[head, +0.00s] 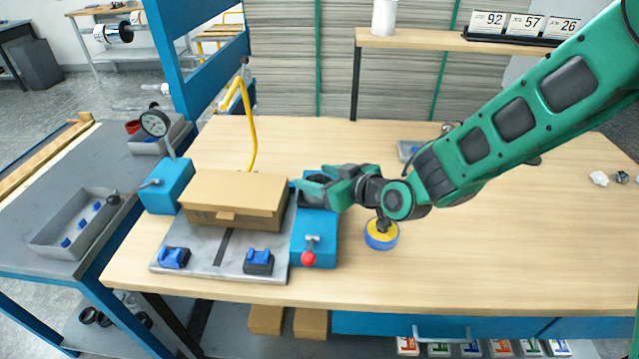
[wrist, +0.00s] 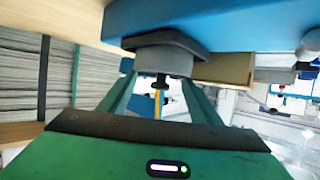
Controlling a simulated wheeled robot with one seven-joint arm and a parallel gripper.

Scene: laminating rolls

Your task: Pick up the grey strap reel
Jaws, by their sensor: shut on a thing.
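The grey strap reel (wrist: 163,57) shows in the wrist view as a grey, round-cornered body with a small black knob, between my fingers. It lies against the blue block (wrist: 210,22), on the block's top face. In the head view, my gripper (head: 318,188) is at the blue block (head: 316,228) on the right end of the metal plate, and its fingers mostly hide the reel. My gripper is shut on the grey reel. I cannot tell whether the reel bears on the block or just clears it.
A cardboard box (head: 233,199) lies close left of my gripper, bridging the plate (head: 205,262). A red-knobbed lever (head: 309,257) stands on the block's front. A blue and yellow reel (head: 381,236) stands to the right. A yellow bent pole (head: 250,130) rises behind. The table's right is mostly clear.

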